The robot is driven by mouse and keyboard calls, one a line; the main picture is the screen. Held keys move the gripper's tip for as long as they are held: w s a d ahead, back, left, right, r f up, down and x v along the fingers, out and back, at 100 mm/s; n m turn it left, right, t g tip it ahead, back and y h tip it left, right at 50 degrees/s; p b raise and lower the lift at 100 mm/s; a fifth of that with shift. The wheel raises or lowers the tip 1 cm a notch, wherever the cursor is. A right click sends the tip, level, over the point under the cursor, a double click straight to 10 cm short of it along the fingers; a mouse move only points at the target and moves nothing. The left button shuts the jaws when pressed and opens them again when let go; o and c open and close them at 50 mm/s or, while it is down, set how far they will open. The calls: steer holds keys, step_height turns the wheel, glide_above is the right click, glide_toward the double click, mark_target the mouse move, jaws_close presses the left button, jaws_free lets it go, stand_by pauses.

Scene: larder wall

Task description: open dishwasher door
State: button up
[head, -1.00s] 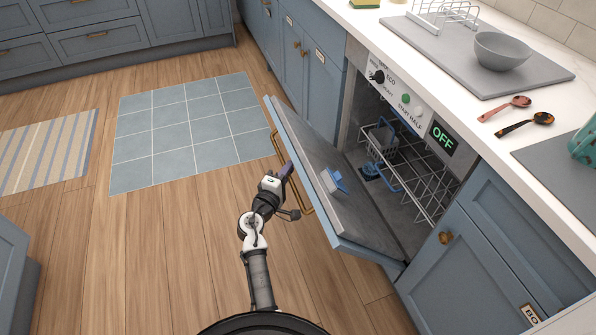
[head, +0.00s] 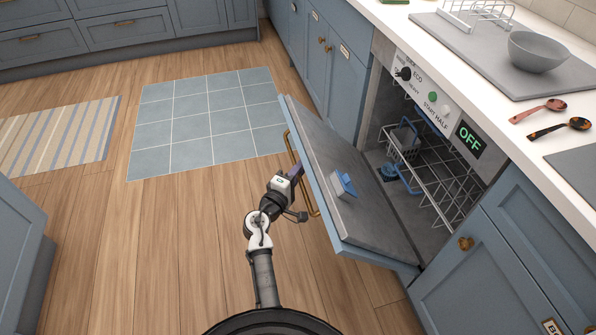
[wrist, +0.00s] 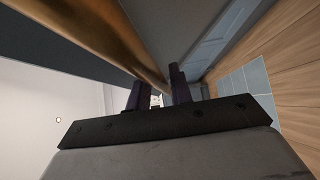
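The dishwasher door (head: 345,205) is blue outside and grey inside, and hangs partly open, tilted out from the dishwasher (head: 440,105). Its brass bar handle (head: 291,148) runs along the outer face. My gripper (head: 298,170) is at the handle, on the door's outer side. In the wrist view the handle (wrist: 140,40) runs down to the dark fingers of my gripper (wrist: 158,92). The fingers stand apart with a gap showing; whether they touch the bar is unclear. A blue-and-white dispenser piece (head: 343,184) is on the door's inner face.
A wire rack (head: 440,185) is inside the dishwasher. Blue cabinets (head: 480,255) flank it. The counter above holds a grey bowl (head: 538,52) and spoons (head: 560,128). Wooden floor (head: 180,240) in front is clear, with a blue tiled mat (head: 205,120) farther off.

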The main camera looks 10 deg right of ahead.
steer(key=v, duration=1.3)
steer(key=shift+s+a, duration=0.2)
steer(key=shift+a, duration=0.05)
